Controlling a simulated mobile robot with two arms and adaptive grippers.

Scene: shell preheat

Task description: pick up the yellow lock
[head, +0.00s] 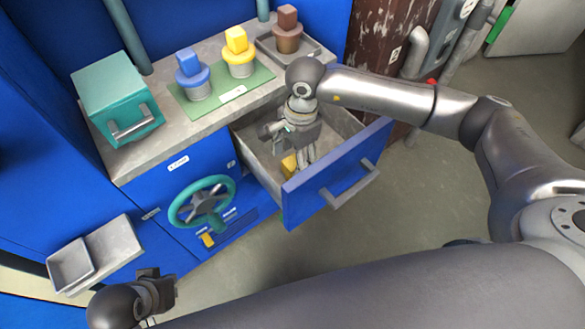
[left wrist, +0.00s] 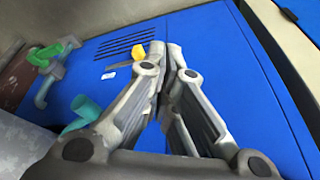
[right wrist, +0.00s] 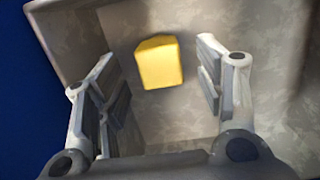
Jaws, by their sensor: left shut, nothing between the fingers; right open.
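A yellow block (right wrist: 160,64), which looks like the yellow lock, lies on the floor of the open drawer; it shows partly in the head view (head: 289,165). My right gripper (head: 304,160) points down into the drawer beside the block. In the right wrist view this gripper (right wrist: 156,60) is open, with the block showing between its fingers and nothing gripped. Whether the fingers touch the block cannot be told. My left gripper (head: 165,287) is at the lower left, away from the drawer. In the left wrist view it (left wrist: 173,52) is shut and empty.
The drawer front (head: 335,178) and walls surround my right gripper closely. A teal handwheel (head: 203,203) and another small yellow piece (head: 207,239) are on the blue cabinet. On the counter stand a teal box (head: 115,95) and blue, yellow and brown knobbed pieces. Floor is clear at right.

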